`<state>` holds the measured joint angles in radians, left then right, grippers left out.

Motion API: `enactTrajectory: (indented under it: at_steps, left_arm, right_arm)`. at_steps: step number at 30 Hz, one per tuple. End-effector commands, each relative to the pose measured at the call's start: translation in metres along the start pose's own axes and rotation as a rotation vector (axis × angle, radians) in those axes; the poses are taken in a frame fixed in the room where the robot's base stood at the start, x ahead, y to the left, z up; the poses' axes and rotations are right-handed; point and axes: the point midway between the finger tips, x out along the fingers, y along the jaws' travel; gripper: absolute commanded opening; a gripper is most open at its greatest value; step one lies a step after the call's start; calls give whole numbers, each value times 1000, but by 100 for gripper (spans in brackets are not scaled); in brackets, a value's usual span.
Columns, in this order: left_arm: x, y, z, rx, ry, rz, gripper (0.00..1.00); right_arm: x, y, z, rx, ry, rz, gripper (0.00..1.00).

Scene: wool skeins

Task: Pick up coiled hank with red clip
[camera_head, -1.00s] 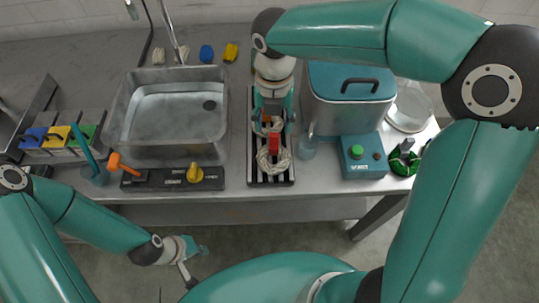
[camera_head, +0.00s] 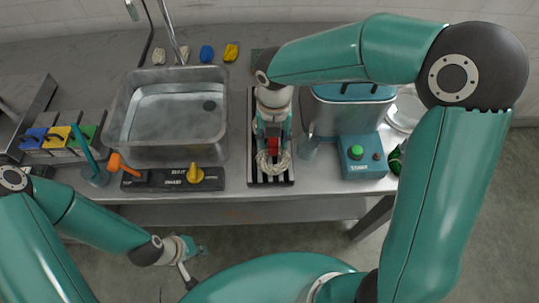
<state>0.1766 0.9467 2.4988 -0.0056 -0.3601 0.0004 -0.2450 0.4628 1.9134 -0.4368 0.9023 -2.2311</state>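The hank with the red clip (camera_head: 272,163) is a cream coil on the slatted dark rack (camera_head: 254,180), at its near end. Its red clip (camera_head: 271,144) shows between the fingers of my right gripper (camera_head: 272,134). That gripper points down over the rack with its fingers apart, one on each side of the clip. I cannot tell if they touch it. The part of the rack behind the clip is hidden by my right gripper and wrist. My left gripper (camera_head: 196,263) is empty and looks open, low in front of the table edge.
A metal sink (camera_head: 118,128) lies left of the rack. A clear bottle (camera_head: 308,146) and a teal box with a green button (camera_head: 362,160) stand close on its right. A lidded tank (camera_head: 350,110) is behind them. A yellow knob (camera_head: 195,173) sits at the front.

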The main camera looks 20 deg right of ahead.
Motion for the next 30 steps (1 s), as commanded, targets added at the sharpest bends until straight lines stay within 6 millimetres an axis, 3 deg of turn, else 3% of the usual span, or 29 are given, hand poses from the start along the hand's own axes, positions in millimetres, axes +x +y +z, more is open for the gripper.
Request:
enactTrajectory:
  at_steps: [1,7,20,26,30]
  left_arm:
    - [0,0,0,0,0,0,0]
    - [0,0,0,0,0,0,0]
    - [0,0,0,0,0,0,0]
    - [-2,1,0,0,0,0,0]
    - [-3,1,0,0,0,0,0]
  right_arm:
    - [0,0,0,0,0,0,32]
    - [0,0,0,0,0,0,0]
    - [-7,1,0,-1,-1,1,0]
    - [-30,1,1,-1,-4,3,0]
    - [-59,2,1,-1,-6,4,0]
